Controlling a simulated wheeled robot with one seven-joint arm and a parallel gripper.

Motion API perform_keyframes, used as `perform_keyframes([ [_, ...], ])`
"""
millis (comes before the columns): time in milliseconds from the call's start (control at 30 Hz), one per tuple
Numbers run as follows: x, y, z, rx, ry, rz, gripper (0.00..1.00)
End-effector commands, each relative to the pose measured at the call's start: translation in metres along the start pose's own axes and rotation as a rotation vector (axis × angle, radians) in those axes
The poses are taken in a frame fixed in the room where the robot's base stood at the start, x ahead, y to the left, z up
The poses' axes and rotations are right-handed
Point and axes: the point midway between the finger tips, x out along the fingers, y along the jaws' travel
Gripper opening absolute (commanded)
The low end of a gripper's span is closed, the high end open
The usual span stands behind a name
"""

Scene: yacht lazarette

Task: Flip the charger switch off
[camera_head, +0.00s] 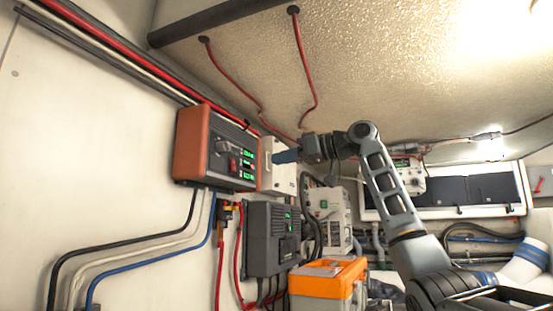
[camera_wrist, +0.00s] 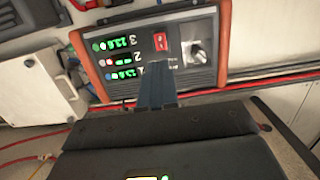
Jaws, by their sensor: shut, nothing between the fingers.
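An orange-sided box with a dark front panel (camera_head: 212,168) hangs on the left wall. The wrist view shows the panel upside down, with the red switch (camera_wrist: 161,41) beside the knob (camera_wrist: 195,50) and numbered readout rows on the left. Which way the switch is tipped is too small to tell. My gripper (camera_head: 277,157) is shut and empty, just right of the panel. In the wrist view its fingers (camera_wrist: 157,78) overlap the panel's edge near the switch; contact cannot be told.
A white box (camera_head: 284,168) is mounted beside the panel. A dark grey finned unit (camera_head: 272,240) hangs below, above an orange-topped case (camera_head: 328,280). Red, black, white and blue cables run along the wall.

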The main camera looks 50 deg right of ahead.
Motion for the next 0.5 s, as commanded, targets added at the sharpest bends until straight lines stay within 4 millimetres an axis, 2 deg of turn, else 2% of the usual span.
perform_keyframes([
  [300,0.064,-0.001,-0.003,0.001,-0.002,-0.002,0.00],
  [500,0.096,0.000,-0.003,0.002,-0.001,-0.001,0.00],
])
